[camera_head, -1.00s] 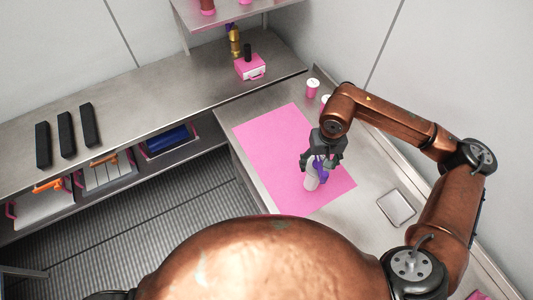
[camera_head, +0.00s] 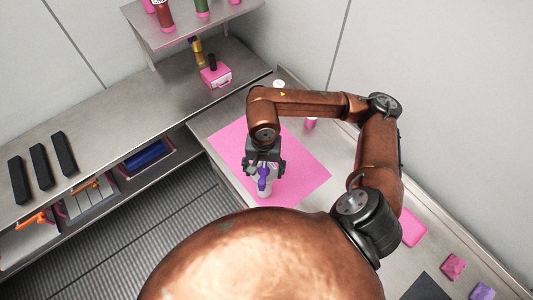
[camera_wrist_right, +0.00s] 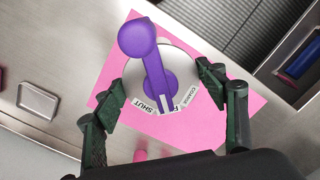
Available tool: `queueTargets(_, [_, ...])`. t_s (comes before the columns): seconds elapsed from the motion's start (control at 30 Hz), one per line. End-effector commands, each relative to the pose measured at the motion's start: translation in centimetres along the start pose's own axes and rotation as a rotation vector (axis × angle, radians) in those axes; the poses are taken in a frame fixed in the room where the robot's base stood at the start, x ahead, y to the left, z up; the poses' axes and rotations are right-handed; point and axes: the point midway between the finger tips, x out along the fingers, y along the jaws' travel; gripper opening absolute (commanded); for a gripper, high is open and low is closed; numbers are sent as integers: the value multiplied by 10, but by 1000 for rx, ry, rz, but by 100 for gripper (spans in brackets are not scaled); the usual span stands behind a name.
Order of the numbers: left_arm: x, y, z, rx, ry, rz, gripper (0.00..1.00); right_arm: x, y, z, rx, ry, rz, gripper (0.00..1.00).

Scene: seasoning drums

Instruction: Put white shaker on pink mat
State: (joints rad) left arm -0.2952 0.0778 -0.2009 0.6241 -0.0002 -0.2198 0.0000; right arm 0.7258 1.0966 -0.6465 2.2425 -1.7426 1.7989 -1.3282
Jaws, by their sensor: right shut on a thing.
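The white shaker (camera_head: 267,188) has a purple top and stands upright over the pink mat (camera_head: 305,172) in the head view. My right gripper (camera_head: 264,171) is shut on it from above, with dark fingers on either side. In the right wrist view, the shaker's white lid (camera_wrist_right: 186,78) shows lettering including "SHUT" and a purple knob, between the two fingers. Pink mat (camera_wrist_right: 250,118) shows around it. I cannot tell whether the shaker's base touches the mat. My left gripper is not in view.
A pink-and-white box (camera_head: 216,77) stands on the back counter. A white-topped shaker (camera_head: 278,84) and a pink one (camera_head: 311,123) stand behind my right arm. A square metal dish (camera_wrist_right: 38,100) lies beside the mat. Pink and purple items lie at the lower right.

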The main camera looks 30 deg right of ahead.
Motion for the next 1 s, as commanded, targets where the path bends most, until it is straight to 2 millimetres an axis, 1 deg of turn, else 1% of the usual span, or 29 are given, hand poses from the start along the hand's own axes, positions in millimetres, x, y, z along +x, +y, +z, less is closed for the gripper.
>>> queueTargets(0.03, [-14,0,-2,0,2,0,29,-13,9,9,81,-2,0,18])
queueTargets(0.3, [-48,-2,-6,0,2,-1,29,-47,52,43,551,9,-3,18])
queueTargets(0.43, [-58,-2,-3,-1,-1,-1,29,-56,66,52,705,18,-6,18])
queueTargets(0.6, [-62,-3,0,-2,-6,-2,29,-60,74,56,806,23,-8,18])
queueTargets(0.67, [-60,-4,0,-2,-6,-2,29,-58,74,52,820,23,-7,18])
queueTargets(0.77, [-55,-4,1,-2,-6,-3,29,-49,73,35,828,25,-4,18])
queueTargets(1.0, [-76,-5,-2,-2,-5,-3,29,-31,63,-20,828,21,-6,18])
